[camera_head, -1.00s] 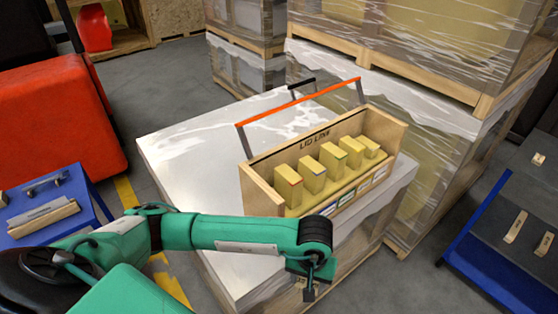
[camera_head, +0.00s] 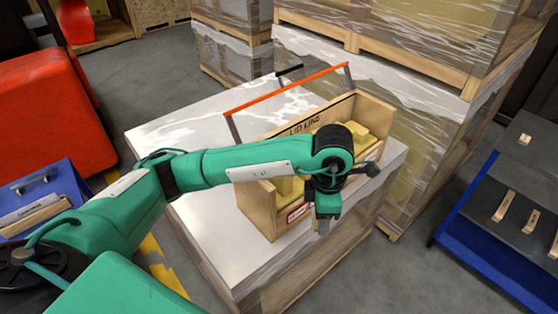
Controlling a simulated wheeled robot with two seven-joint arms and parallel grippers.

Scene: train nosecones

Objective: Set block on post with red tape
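A wooden caddy (camera_head: 258,208) with "LID LINE" on its back board and an orange handle (camera_head: 290,88) stands on the wrapped pallet stack. Yellow posts (camera_head: 290,187) stand in a row inside it; my arm hides most of them, and no red tape on a post shows now. A label with a red edge (camera_head: 298,212) is on the caddy's front left. My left gripper (camera_head: 323,224) points down in front of the caddy's front side. Its fingers are small and partly hidden, so I cannot tell whether they hold a block. My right gripper is out of view.
A blue-edged cart (camera_head: 462,205) at the right bears several small wooden pieces (camera_head: 503,207). A blue cart (camera_head: 62,180) stands at the left, beside a red machine (camera_head: 50,115). Tall wrapped pallets (camera_head: 430,130) stand behind the caddy. The white pallet top (camera_head: 195,140) left of the caddy is clear.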

